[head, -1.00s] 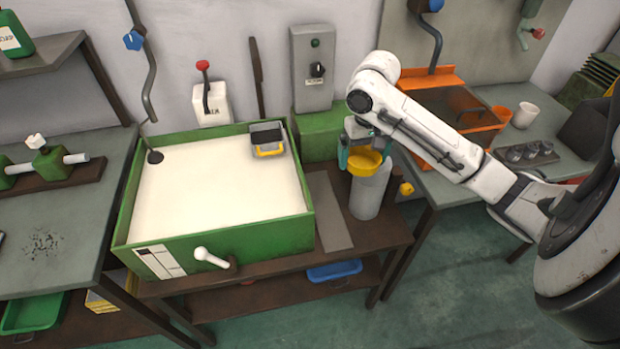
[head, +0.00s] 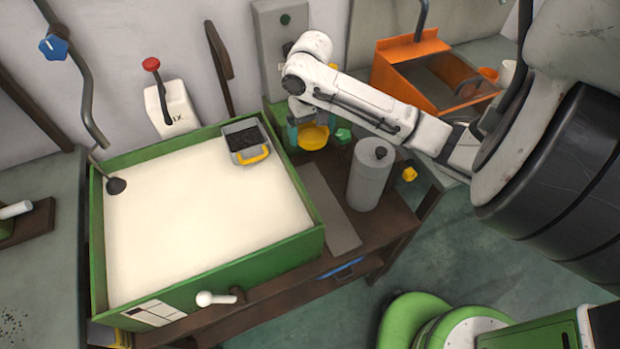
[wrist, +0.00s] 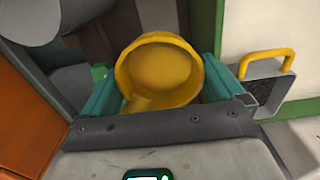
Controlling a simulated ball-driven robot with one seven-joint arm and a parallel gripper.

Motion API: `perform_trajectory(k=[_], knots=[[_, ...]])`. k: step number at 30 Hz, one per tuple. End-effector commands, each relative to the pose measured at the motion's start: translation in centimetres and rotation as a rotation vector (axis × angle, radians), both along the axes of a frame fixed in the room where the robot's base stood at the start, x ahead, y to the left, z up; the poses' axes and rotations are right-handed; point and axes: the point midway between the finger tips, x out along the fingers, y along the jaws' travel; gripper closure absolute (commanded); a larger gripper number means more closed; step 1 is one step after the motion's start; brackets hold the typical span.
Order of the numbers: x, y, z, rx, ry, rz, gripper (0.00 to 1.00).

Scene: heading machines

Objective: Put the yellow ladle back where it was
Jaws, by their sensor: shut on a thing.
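The yellow ladle (head: 313,138) shows as a round yellow bowl between the teal fingers of my gripper (head: 312,130). In the wrist view the ladle (wrist: 160,72) faces the camera, with a short yellow piece at its lower left, and my gripper (wrist: 160,98) is shut on it. In the head view the ladle is behind and to the left of the grey canister (head: 368,180), near the back corner of the green-walled tray (head: 215,275). What lies right beneath the ladle is hidden.
A grey scoop with a yellow handle (head: 243,141) sits at the tray's back right corner. A grey strip (head: 330,208) lies between tray and canister. A green piece (head: 343,135) is right of my gripper; an orange bin (head: 400,62) stands farther right.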

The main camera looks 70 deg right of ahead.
Motion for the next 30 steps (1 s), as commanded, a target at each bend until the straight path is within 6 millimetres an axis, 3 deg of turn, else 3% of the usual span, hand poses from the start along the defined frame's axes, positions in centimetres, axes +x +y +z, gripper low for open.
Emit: perform_trajectory(k=[3,18,30], knots=[[-0.1,0.0,-3.1,0.003,0.003,-0.003,0.29],[-0.1,0.0,-14.8,0.001,0.002,-0.001,0.29],[-0.1,0.0,-19.1,0.0,0.003,0.0,0.29]])
